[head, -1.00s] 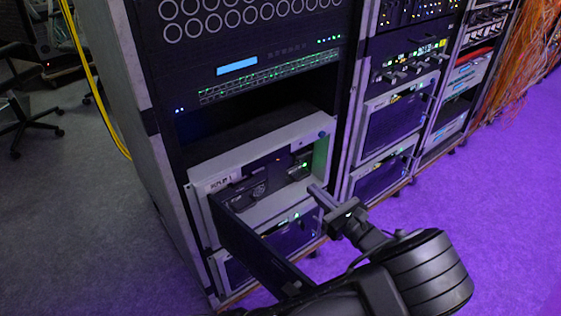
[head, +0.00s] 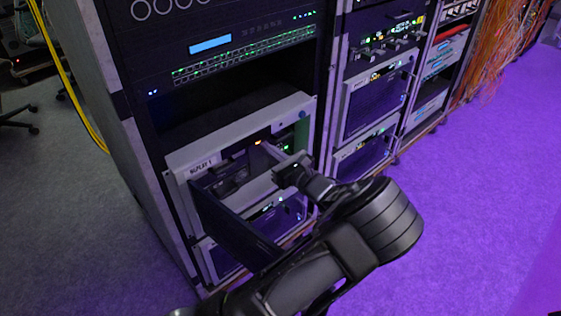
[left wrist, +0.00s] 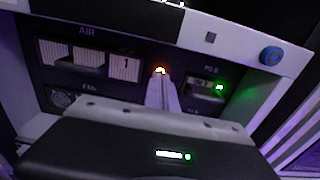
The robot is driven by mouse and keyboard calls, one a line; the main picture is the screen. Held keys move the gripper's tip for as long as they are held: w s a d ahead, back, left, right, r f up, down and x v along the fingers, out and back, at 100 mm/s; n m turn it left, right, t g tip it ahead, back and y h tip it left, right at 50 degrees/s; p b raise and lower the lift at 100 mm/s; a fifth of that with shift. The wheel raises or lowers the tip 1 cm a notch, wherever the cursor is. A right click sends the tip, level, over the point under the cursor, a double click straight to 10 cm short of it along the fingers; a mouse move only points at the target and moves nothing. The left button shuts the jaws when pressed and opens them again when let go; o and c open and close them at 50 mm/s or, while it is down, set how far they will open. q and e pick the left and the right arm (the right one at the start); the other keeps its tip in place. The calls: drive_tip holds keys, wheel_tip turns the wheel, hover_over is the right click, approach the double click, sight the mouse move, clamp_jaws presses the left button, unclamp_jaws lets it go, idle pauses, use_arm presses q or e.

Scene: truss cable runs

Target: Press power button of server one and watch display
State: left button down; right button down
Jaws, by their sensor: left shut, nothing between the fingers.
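Server one (head: 203,166) is a grey-framed rack unit labelled "REPLAY 1", low in the near rack. Its dark front door (head: 232,225) stands open toward me. My left gripper (head: 268,149) is shut and empty and reaches into the open front. In the left wrist view its closed fingers (left wrist: 161,88) point at a small orange-lit button (left wrist: 160,70); the tip is at or just below it, and I cannot tell if they touch. The orange light also shows in the head view (head: 257,142). A green light (left wrist: 219,87) glows to the right. My right gripper is out of view.
A blue display (head: 210,44) glows on a unit higher in the rack. A blue round knob (left wrist: 270,54) sits on the server's frame at right. More racks stand to the right, with orange cables (head: 490,60) hanging beyond. The purple-lit floor at right is clear.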

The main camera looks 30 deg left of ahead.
use_arm(q)
drive_tip(key=shift+x, duration=0.8)
